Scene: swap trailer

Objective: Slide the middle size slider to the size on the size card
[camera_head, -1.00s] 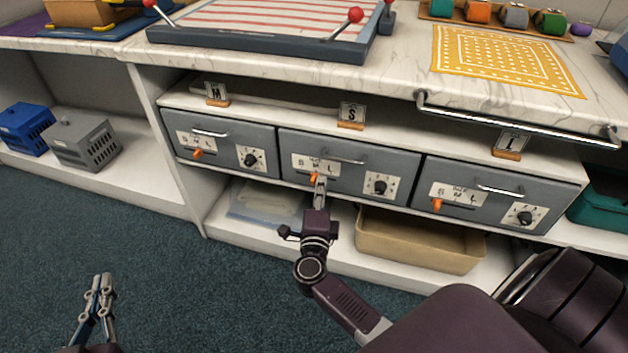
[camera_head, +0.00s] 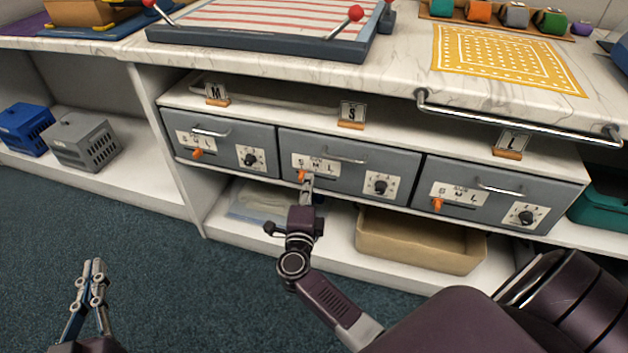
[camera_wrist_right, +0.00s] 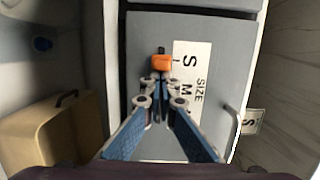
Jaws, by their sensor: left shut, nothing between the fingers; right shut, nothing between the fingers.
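The middle drawer (camera_head: 345,185) has a size label with S, M and L and an orange slider (camera_head: 301,175) at the label's left end. In the right wrist view the slider (camera_wrist_right: 161,63) is level with the letter S. The size card (camera_head: 351,113) above this drawer reads S. My right gripper (camera_head: 307,182) is shut and empty, its tips just to the right of the slider; in the wrist view the fingertips (camera_wrist_right: 160,84) are at or very near the slider's edge. My left gripper (camera_head: 93,265) is shut and empty over the carpet at lower left.
The left drawer (camera_head: 222,143) has a card M, the right drawer (camera_head: 470,205) a card L; each has its own orange slider and black dial. A metal rail (camera_head: 510,122) runs along the counter's edge. A tan bin (camera_head: 415,240) stands on the shelf below.

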